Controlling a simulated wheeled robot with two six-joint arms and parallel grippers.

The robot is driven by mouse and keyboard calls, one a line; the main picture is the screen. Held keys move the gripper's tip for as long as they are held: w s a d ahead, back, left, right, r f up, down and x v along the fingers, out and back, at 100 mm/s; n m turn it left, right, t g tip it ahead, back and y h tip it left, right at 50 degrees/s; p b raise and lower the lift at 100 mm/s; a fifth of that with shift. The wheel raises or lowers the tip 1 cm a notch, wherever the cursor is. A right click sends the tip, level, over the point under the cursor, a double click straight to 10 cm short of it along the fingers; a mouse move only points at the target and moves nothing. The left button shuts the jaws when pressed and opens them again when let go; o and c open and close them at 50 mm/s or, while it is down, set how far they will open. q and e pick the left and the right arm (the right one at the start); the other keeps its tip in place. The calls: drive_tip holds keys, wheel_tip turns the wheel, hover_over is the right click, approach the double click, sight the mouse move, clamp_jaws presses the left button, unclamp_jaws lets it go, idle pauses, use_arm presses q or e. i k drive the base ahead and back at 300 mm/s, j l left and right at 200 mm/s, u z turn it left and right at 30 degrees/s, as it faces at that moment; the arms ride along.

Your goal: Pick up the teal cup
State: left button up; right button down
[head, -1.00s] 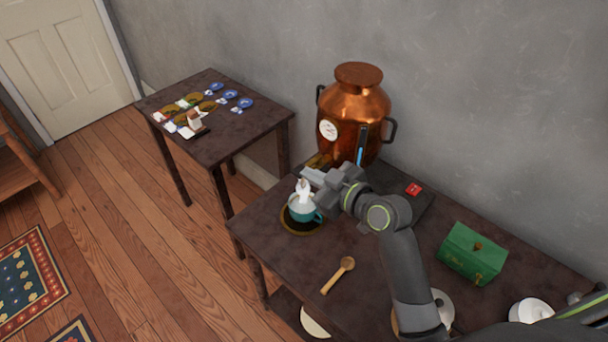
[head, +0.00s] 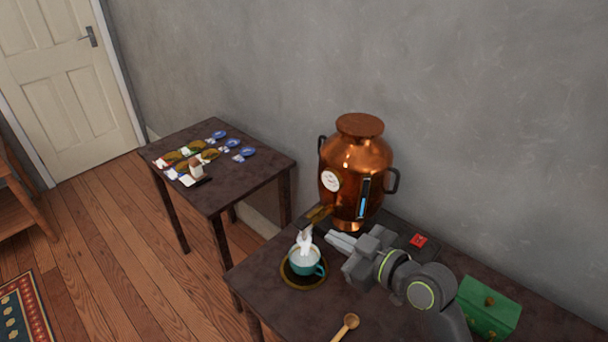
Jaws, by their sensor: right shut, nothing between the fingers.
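The teal cup (head: 306,264) stands upright on a dark round saucer with a golden rim (head: 303,284), near the left end of the near table. White steam rises from it, and its handle points right. My right gripper (head: 332,240) is just to the right of the cup and a little behind it in the picture. Its fingers are shut, point left and hold nothing. They look apart from the cup. My left gripper is not in view.
A copper urn (head: 356,160) with a spout (head: 318,213) stands behind the cup. A red button (head: 418,240), a green box (head: 487,308) and a wooden spoon (head: 346,327) are on the near table (head: 262,268). A side table (head: 232,184) holds blue and brown items.

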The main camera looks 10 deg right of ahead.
sight(303, 265)
drive_tip(key=k+j, duration=0.25)
drive_tip(key=k, duration=0.2)
drive_tip(key=k+j, duration=0.25)
drive_tip(key=k, duration=0.25)
drive_tip(key=k+j, duration=0.3)
drive_tip(key=k, duration=0.15)
